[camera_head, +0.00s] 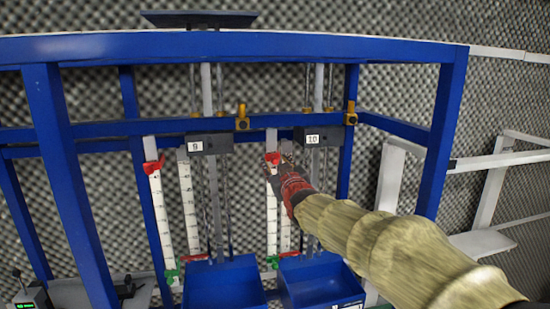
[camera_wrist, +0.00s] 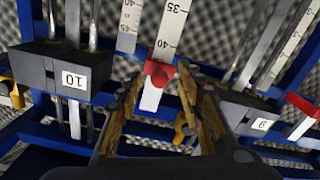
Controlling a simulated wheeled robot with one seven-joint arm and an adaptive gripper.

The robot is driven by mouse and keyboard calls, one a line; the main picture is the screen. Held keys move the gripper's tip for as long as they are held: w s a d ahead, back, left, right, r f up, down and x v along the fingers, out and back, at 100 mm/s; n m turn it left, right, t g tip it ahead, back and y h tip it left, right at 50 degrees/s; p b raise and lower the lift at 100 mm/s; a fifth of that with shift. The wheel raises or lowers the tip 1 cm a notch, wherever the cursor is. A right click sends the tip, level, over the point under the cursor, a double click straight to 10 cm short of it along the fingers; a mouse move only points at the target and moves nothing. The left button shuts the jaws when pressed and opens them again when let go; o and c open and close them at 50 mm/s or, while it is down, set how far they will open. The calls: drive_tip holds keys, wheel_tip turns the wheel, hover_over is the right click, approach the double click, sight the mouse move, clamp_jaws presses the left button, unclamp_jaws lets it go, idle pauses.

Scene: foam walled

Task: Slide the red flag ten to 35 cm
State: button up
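The red flag (camera_head: 272,157) sits high on a white ruler (camera_head: 271,200) beside the black block labelled 10 (camera_head: 318,137). In the wrist view, which looks inverted, the red flag (camera_wrist: 158,72) is just past the 40 mark on its ruler (camera_wrist: 169,30), with 35 farther off. My gripper (camera_wrist: 160,76) is open. Its two fingers stand apart on either side of the flag. I cannot tell whether either touches it. In the head view my gripper (camera_head: 284,163) partly hides the flag and ruler.
Another red flag (camera_head: 154,166) is on the ruler left of block 9 (camera_head: 208,144). Blue frame posts (camera_head: 75,190) and a top beam (camera_head: 240,46) surround the rulers. Blue bins (camera_head: 222,286) stand below. Green flags (camera_head: 172,275) sit low on the rulers.

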drive_tip(key=shift+x, duration=1.05)
drive_tip(key=shift+c, duration=0.9)
drive_tip(key=c, duration=0.7)
clamp_jaws()
